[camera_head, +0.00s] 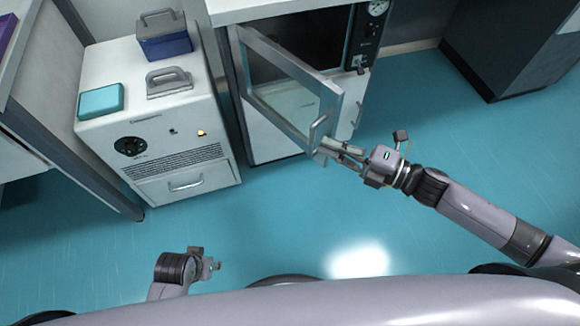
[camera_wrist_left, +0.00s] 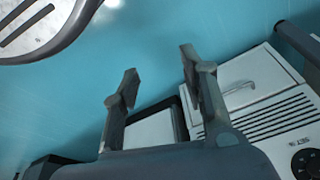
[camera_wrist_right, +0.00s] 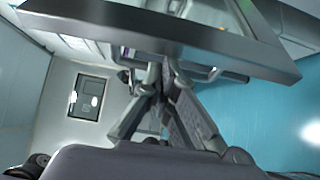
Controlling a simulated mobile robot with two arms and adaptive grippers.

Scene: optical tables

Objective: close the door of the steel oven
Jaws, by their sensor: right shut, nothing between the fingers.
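The steel oven (camera_head: 361,95) stands at the top centre under a counter. Its glazed, grey-framed door (camera_head: 283,62) is swung open, hinged at the left, its free edge towards me. The door handle (camera_head: 319,133) is near that free edge. My right gripper (camera_head: 347,154) is shut and empty, its fingertips close by the door's free edge and handle; whether they touch is unclear. My left gripper (camera_head: 211,264) is open and empty, low over the floor, away from the door.
A white cabinet unit (camera_head: 188,187) with a dial stands left of the oven. On it are a blue box (camera_head: 164,40), a teal box (camera_head: 101,101) and a grey handled item (camera_head: 169,83). A dark cabinet (camera_head: 505,45) stands top right. The blue floor (camera_head: 440,140) between is clear.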

